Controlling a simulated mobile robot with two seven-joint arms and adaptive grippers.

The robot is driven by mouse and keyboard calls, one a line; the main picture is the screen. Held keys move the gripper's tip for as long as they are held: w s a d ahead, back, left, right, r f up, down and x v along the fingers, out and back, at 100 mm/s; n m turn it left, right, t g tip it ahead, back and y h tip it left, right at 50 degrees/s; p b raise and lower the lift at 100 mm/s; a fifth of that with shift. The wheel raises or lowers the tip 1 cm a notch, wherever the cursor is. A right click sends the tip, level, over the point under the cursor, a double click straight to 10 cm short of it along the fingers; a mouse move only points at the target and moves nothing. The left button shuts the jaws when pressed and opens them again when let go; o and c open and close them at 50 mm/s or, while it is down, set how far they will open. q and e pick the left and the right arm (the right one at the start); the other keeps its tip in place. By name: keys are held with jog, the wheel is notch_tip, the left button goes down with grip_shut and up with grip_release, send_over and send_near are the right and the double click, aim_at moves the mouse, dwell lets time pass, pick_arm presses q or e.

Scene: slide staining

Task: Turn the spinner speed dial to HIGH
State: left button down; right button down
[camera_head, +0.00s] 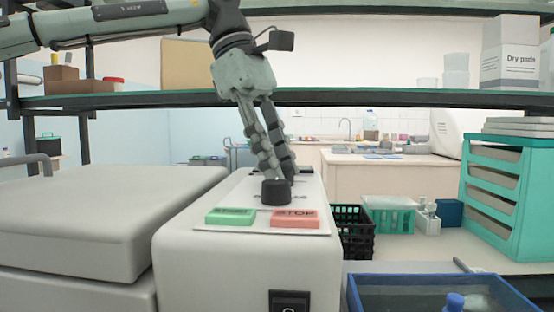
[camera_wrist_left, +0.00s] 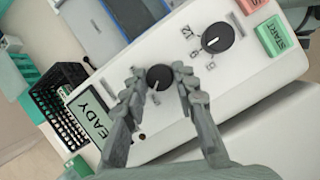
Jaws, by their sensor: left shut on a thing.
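My left gripper (camera_head: 286,176) reaches down onto the top panel of the white spinner (camera_head: 240,255), behind a black dial (camera_head: 276,192). In the left wrist view, my left gripper (camera_wrist_left: 160,88) is shut on a second, smaller dark dial (camera_wrist_left: 159,77), with a finger on either side. The gripped dial's pale mark points toward the lower edge of the picture. The larger dial (camera_wrist_left: 217,38) stands free beside it, nearer the buttons. My right gripper is not in view.
A green START button (camera_head: 230,216) and a red STOP button (camera_head: 295,218) lie in front of the dials. A display (camera_wrist_left: 90,115) ends in "EADY". A black crate (camera_head: 355,232) stands right of the spinner, a blue tray (camera_head: 375,285) at front right. A shelf (camera_head: 370,98) crosses above.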

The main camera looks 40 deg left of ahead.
pick_arm(q)
jog(key=m+g, duration=0.1)
jog(key=m, duration=0.1)
jog(key=m+g, duration=0.1)
jog(key=m, duration=0.4)
jog(key=shift+w+g, duration=0.25)
jog(key=shift+g, duration=0.15)
jog(key=m+g, duration=0.1)
jog(key=m, duration=0.2)
jog(key=shift+m+y, duration=0.4)
jog(key=shift+w+d+m+g+y, duration=0.1)
jog(key=shift+m+g+y, duration=0.45)
jog(key=shift+m, duration=1.25)
jog(key=c, duration=1.2)
grip_release()
